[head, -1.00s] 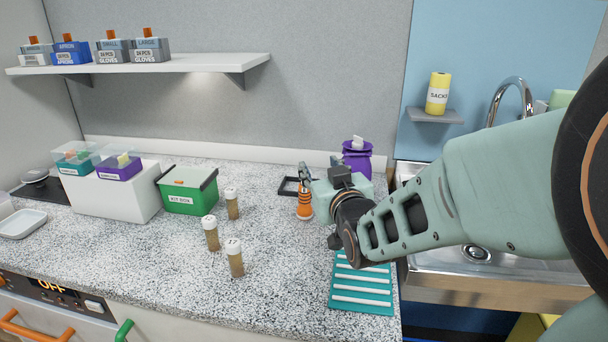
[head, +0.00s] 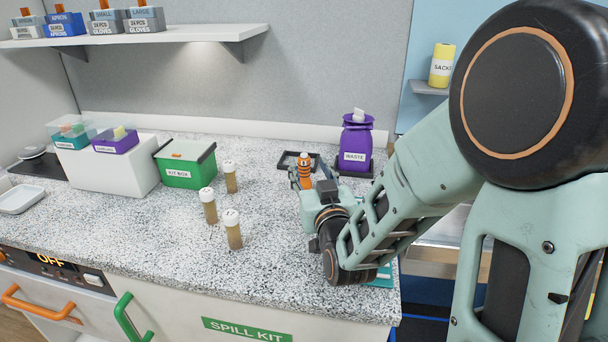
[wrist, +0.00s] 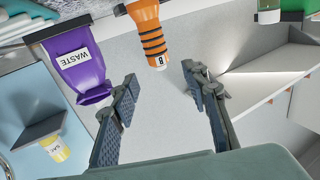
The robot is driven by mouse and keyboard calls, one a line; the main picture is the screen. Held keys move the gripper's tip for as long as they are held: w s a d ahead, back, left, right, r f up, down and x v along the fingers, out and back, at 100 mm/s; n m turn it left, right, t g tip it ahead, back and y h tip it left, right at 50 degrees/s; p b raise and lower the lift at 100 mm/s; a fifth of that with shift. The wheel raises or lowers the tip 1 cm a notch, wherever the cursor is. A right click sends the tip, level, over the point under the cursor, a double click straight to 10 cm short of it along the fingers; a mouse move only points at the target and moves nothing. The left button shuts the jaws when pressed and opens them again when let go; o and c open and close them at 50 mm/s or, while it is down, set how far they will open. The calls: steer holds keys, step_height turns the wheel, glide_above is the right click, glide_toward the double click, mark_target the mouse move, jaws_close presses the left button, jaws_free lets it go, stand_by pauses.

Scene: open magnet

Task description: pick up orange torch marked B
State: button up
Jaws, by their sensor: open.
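The orange torch (head: 305,171) stands on the counter towards the back, in front of a black tray. In the wrist view the torch (wrist: 152,36) shows black bands and a white label with a B. My gripper (head: 311,178) is on the near side of the torch in the head view, its fingers pointing towards it. In the wrist view my gripper (wrist: 160,88) is open, with nothing between its two fingers. The torch lies ahead, roughly in line with the gap. Its lower part in the head view is partly hidden by my gripper.
A purple waste bin (head: 356,143) stands close by, right of the torch. Several capped brown bottles, including one nearby (head: 233,231), stand left of my gripper. A green kit box (head: 188,170) is farther left. A teal rack (head: 384,276) is mostly hidden behind my arm.

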mark_target(305, 157)
steer(key=w, duration=0.3)
steer(key=w+a, duration=0.1)
steer(key=w, duration=0.2)
steer(key=shift+w+a, duration=0.15)
jaws_close()
stand_by(0.3)
